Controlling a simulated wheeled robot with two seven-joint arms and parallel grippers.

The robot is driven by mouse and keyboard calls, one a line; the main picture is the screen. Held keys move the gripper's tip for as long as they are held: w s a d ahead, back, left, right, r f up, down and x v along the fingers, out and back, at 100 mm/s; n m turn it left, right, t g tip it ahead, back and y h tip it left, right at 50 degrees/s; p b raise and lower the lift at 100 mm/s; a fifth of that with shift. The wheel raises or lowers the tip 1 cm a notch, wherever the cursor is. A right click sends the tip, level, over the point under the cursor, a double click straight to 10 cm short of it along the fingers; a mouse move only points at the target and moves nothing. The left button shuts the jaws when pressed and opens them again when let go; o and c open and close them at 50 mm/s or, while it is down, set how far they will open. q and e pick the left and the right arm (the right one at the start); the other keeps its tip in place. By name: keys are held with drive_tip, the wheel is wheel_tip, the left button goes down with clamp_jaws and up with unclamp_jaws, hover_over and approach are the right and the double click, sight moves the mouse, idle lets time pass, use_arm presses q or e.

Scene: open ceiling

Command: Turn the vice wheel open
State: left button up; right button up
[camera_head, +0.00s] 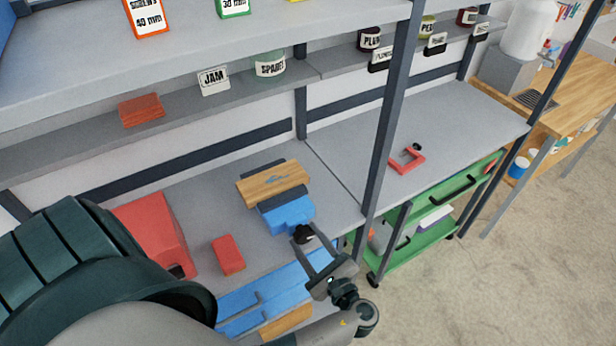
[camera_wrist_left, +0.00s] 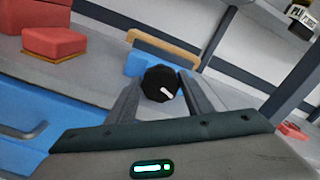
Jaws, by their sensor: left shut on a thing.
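The blue vice (camera_head: 287,214) stands on the grey workbench, with a wooden board (camera_head: 272,184) at its jaws. It also shows in the left wrist view (camera_wrist_left: 135,66), with the board (camera_wrist_left: 165,46) behind it. The black vice wheel (camera_head: 305,233) is on the vice's near end. In the left wrist view the wheel (camera_wrist_left: 160,83) has a white mark pointing to the lower right. My left gripper (camera_head: 311,247) is shut on the wheel, with one finger on each side of it. My right gripper is not in view.
A red toolbox (camera_head: 152,234) and a small red block (camera_head: 228,255) lie left of the vice. Blue drawers (camera_head: 262,290) are below the bench edge. A dark shelf post (camera_head: 385,130) rises right of the vice. A green cart (camera_head: 425,232) stands under the right bench.

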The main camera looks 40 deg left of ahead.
use_arm(q)
drive_tip(key=shift+n, duration=0.5)
drive_tip(key=o, duration=1)
drive_tip(key=shift+a, duration=0.1)
